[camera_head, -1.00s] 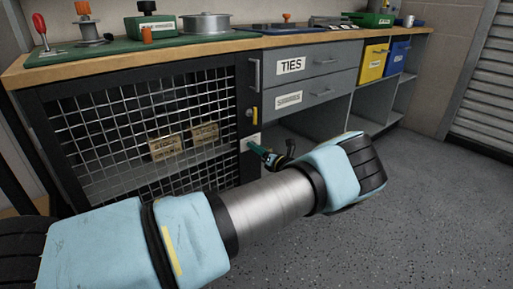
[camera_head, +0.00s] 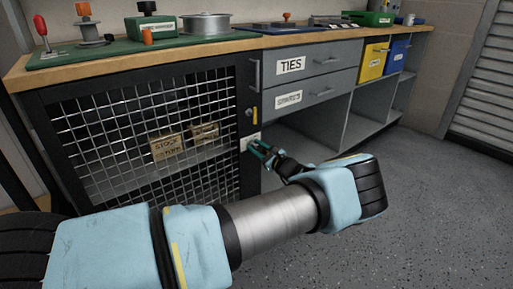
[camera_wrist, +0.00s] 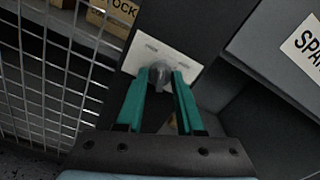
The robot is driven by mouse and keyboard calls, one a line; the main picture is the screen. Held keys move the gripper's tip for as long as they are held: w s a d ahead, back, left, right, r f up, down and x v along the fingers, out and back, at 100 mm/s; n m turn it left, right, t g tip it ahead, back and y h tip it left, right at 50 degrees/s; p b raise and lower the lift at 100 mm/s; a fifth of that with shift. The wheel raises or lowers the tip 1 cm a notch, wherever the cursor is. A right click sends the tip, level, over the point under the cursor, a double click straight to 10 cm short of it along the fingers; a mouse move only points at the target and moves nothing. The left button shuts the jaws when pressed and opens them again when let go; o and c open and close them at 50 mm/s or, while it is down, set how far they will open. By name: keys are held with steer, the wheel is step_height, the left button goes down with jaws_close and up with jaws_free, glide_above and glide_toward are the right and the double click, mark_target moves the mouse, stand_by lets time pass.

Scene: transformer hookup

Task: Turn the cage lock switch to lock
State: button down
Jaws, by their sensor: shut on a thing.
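The cage lock switch is a grey rounded knob (camera_wrist: 160,76) on a white plate (camera_wrist: 184,62) with small print too blurred to read. In the head view the plate (camera_head: 250,141) sits on the dark post at the right of the mesh cage door (camera_head: 150,130). My gripper (camera_wrist: 161,80) has its two teal fingers on either side of the knob, shut on it. In the head view my gripper (camera_head: 259,152) reaches the plate from the right. The fingers partly hide the knob, and I cannot tell which marking it points to.
A yellow part (camera_head: 250,115) sits on the post above the plate. Grey drawers (camera_head: 310,80) and open shelves stand to the right. Boxes (camera_head: 168,147) lie behind the mesh. The workbench top (camera_head: 130,67) holds tools and a spool. The floor (camera_head: 430,210) at right is clear.

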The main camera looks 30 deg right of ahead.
steer(key=shift+f+n, duration=0.1)
steer(key=shift+n, duration=2.1)
steer(key=c, duration=0.5)
jaws_free()
steer(key=shift+s, duration=0.1)
steer(key=s, duration=0.3)
steer(key=s+d+p, duration=0.1)
steer(key=s, duration=0.3)
steer(key=s+d, duration=0.1)
steer(key=s, duration=0.2)
steer(key=shift+s, duration=0.2)
